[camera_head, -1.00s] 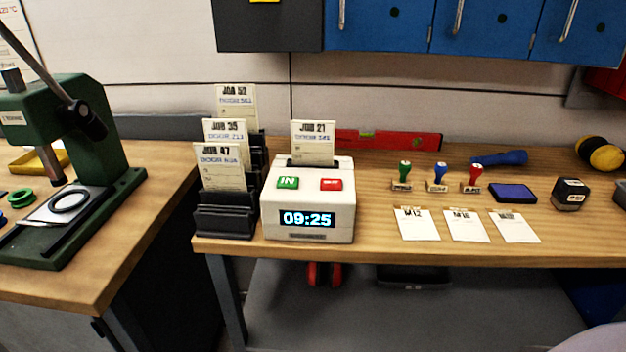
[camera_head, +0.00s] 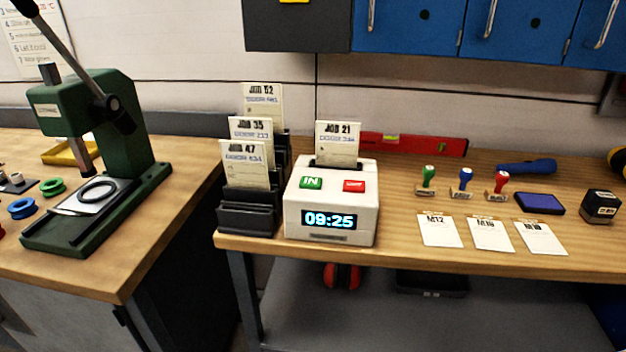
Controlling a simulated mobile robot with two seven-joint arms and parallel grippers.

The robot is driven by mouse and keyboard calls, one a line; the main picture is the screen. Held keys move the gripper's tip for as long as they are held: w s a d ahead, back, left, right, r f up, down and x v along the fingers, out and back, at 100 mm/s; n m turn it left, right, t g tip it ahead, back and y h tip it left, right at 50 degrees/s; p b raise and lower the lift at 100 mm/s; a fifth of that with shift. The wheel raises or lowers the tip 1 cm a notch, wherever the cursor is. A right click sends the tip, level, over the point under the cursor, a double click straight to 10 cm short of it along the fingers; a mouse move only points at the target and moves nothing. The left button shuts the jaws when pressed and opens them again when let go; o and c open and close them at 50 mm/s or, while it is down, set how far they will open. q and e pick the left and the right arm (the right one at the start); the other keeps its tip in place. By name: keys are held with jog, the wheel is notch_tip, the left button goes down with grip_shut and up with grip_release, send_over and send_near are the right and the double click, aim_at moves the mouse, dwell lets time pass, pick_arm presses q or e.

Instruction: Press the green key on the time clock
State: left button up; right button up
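The time clock (camera_head: 331,205) is a white box near the left end of the right-hand wooden bench. Its green key (camera_head: 311,183), marked IN, is on the left of the sloped top, and a red key (camera_head: 354,186) is on the right. The display (camera_head: 330,220) reads 09:25. A card marked JOB 21 (camera_head: 337,140) stands upright in the slot at the back of the clock. Neither of my grippers shows in the view.
A black card rack (camera_head: 247,218) with several job cards stands close left of the clock. Several stamps, a blue ink pad (camera_head: 540,203) and paper cards (camera_head: 440,230) lie to the right. A green press (camera_head: 100,150) stands on the left bench. A gap separates the benches.

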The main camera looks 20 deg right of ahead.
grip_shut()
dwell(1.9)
